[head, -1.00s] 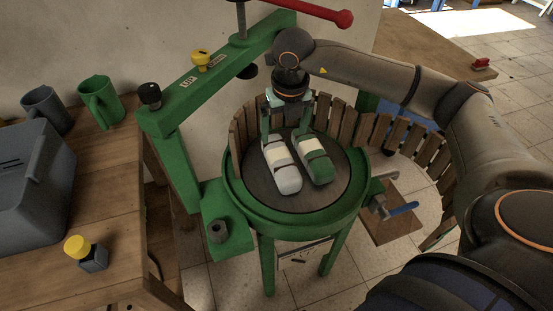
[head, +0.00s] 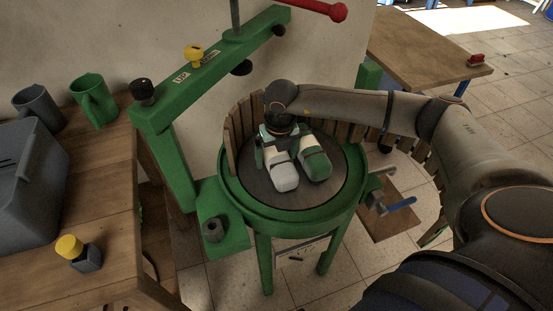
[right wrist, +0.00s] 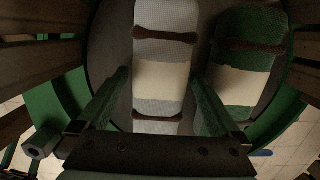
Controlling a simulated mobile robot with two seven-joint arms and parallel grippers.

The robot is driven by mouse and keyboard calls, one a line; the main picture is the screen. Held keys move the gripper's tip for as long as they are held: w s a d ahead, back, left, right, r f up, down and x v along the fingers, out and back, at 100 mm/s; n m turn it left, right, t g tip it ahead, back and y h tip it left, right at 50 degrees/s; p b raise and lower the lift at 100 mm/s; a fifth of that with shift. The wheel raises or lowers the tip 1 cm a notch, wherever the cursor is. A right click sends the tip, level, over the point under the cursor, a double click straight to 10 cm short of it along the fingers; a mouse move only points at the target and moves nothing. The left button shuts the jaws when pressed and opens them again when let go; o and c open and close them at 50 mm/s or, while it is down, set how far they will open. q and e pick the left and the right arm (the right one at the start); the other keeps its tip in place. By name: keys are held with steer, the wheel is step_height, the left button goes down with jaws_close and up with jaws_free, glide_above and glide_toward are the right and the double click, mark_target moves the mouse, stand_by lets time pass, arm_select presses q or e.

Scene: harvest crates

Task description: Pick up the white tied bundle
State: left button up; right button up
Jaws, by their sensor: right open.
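The white tied bundle (head: 285,178) lies on the dark round plate of the green press, with a pale band around its middle. It also shows in the right wrist view (right wrist: 165,18), with brown ties. A green bundle (head: 319,168) with a similar pale band lies close beside it on the right, also in the right wrist view (right wrist: 252,55). My right gripper (head: 276,154) is open, low over the rear part of the white bundle. In the right wrist view its fingers (right wrist: 160,80) stand on either side of the white bundle. My left gripper is out of view.
The green press rim (head: 290,222) and wooden staves (head: 237,128) surround the plate. The green press beam (head: 205,70) rises at the left.

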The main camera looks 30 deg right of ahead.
steer(key=shift+r, duration=0.1)
jaws_close()
stand_by(0.7)
